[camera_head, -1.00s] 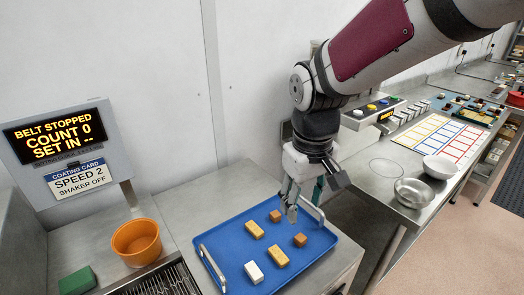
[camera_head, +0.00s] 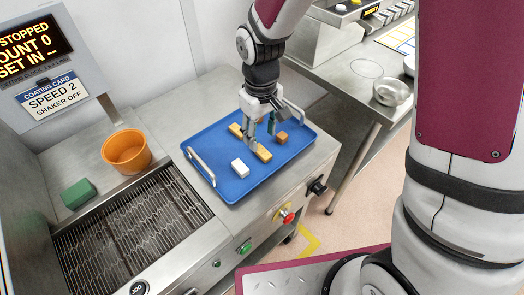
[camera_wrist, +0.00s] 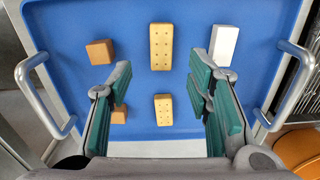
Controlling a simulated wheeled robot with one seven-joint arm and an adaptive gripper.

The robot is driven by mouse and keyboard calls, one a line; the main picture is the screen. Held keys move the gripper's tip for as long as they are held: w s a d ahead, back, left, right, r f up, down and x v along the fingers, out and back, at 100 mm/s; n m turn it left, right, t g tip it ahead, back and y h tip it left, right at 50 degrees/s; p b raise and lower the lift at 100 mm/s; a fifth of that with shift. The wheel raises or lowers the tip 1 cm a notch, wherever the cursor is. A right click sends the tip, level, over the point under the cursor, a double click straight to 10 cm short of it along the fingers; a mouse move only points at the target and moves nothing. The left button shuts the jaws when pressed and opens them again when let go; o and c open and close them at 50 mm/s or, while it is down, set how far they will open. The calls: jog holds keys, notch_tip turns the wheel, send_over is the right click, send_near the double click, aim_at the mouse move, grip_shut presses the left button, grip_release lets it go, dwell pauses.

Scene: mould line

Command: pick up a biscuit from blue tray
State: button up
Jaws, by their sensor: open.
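The blue tray (camera_head: 205,140) lies on a steel worktop. It holds two tan, dotted biscuits: one (camera_head: 264,153) nearer the front and one (camera_head: 236,130) farther back, partly behind my gripper. My gripper (camera_head: 262,135) points down over the tray, open and empty. In the wrist view, one biscuit (camera_wrist: 161,47) lies ahead of the gap between the fingertips (camera_wrist: 155,80). The other biscuit (camera_wrist: 163,110) shows lower, between the green-padded fingers. My fingers appear above the tray; I cannot tell the exact height.
A white block (camera_head: 239,168) and brown cubes (camera_head: 282,137) share the tray, which has metal handles (camera_head: 201,166) at its ends. An orange bowl (camera_head: 127,151), a green block (camera_head: 77,194) and a mesh belt (camera_head: 130,225) are left. A steel bowl (camera_head: 391,92) stands right.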

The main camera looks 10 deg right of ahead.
aim_at(261, 150)
jog(key=shift+s+f+p, duration=0.15)
jog(key=shift+f+p, duration=0.15)
jog(key=shift+f, duration=2.35)
jog(key=c, duration=0.9)
